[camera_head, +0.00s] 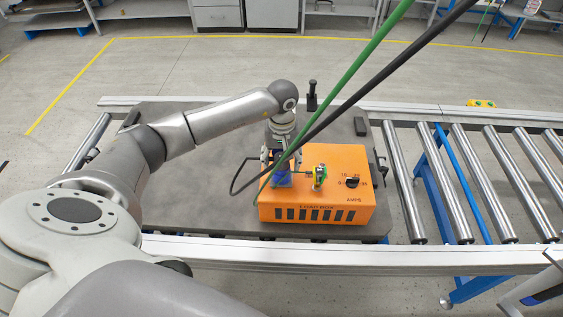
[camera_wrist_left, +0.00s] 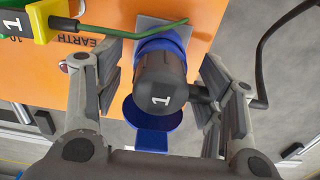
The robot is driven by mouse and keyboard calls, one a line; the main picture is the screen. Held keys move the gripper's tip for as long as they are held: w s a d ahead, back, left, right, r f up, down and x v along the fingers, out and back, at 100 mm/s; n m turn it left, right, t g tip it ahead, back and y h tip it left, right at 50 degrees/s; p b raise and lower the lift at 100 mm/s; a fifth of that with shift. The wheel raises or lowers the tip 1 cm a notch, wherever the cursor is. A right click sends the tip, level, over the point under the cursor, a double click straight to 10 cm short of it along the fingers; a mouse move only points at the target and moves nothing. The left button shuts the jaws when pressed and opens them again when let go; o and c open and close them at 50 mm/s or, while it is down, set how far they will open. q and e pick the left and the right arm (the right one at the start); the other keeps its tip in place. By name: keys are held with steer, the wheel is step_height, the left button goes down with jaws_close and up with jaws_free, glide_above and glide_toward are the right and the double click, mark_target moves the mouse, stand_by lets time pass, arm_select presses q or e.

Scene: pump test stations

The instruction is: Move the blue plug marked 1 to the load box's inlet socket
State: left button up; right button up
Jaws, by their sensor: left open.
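The plug marked 1 (camera_wrist_left: 160,88) has a black body and a blue collar. My left gripper (camera_wrist_left: 163,68) is open around the plug, with a gap on both sides. In the head view my left gripper (camera_head: 281,158) is over the box's left part, partly hidden by cables. My right gripper is not in view.
A yellow-green plug marked 1 (camera_head: 319,177) with a green cable stands beside the blue one on the box, near the EARTH label. Green and black cables cross the head view. The grey plate (camera_head: 205,200) left of the box is clear; rollers lie right.

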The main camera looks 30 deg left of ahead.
arm_select(q)
step_height(320, 180, up, 11)
steer(key=shift+r, duration=0.15)
steer(key=shift+d, duration=0.1)
stand_by(0.5)
